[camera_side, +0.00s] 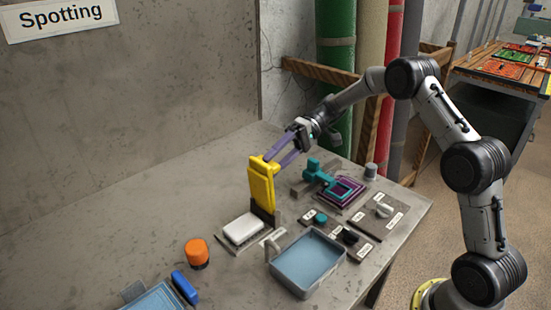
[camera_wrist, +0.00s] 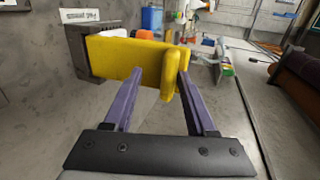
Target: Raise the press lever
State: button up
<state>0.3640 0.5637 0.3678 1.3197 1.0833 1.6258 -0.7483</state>
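The yellow press lever (camera_side: 261,185) stands nearly upright behind a white block (camera_side: 243,228) on a low base, in a dark hinge mount (camera_side: 263,215). My gripper (camera_side: 276,161) is at the top of the lever, its purple fingers apart. In the wrist view the lever (camera_wrist: 125,58) lies across the picture in front of the fingers. Its raised yellow bar (camera_wrist: 171,74) is between the fingertips (camera_wrist: 160,84), close to the right finger. I cannot tell whether that finger touches it. No grip on the lever shows.
A blue-grey tray (camera_side: 308,262) is in front of the press. A teal tool (camera_side: 318,172) and a purple frame (camera_side: 341,191) lie to its right, near control plates with knobs (camera_side: 383,210). An orange knob (camera_side: 197,252) stands at left. The back left table is clear.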

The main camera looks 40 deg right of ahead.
jog(key=shift+r, duration=0.15)
jog(key=v, duration=1.4)
jog(key=shift+a, duration=0.1)
